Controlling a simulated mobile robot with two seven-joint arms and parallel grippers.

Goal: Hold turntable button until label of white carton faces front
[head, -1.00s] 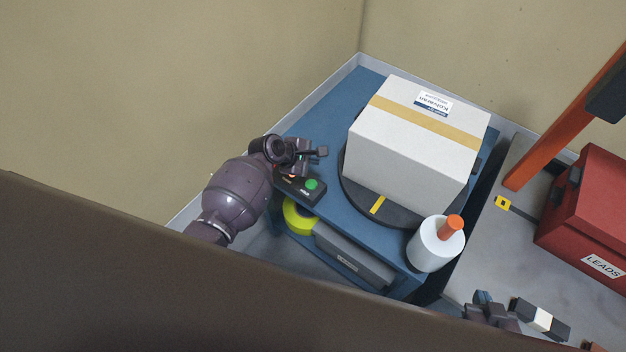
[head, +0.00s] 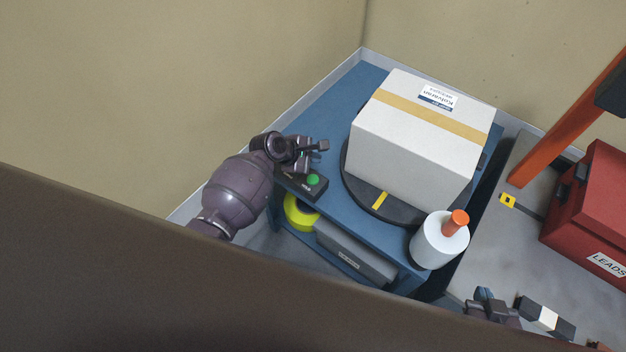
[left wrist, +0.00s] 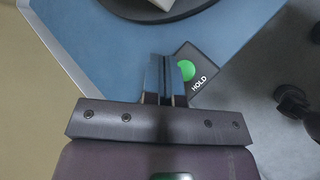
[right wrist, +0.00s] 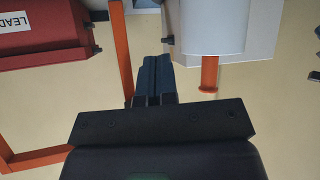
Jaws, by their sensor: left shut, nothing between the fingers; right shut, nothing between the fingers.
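The white carton (head: 405,128) sits on the dark round turntable (head: 365,201), which has a yellow mark at its front edge. Its printed label (head: 438,97) shows on the top face, past a tan tape strip, with its text upside down. The control box (head: 302,188) carries a green button (head: 313,180), marked HOLD in the left wrist view (left wrist: 187,70). My left gripper (head: 325,146) is shut and empty above the box; its fingertips appear just beside the button, and contact cannot be told. My right gripper (head: 483,294) is shut and empty at the lower right.
A white bottle with an orange top (head: 438,243) stands at the blue cart's (head: 330,110) front right corner. A red LEADS case (head: 595,215) and an orange post (head: 565,125) are at right.

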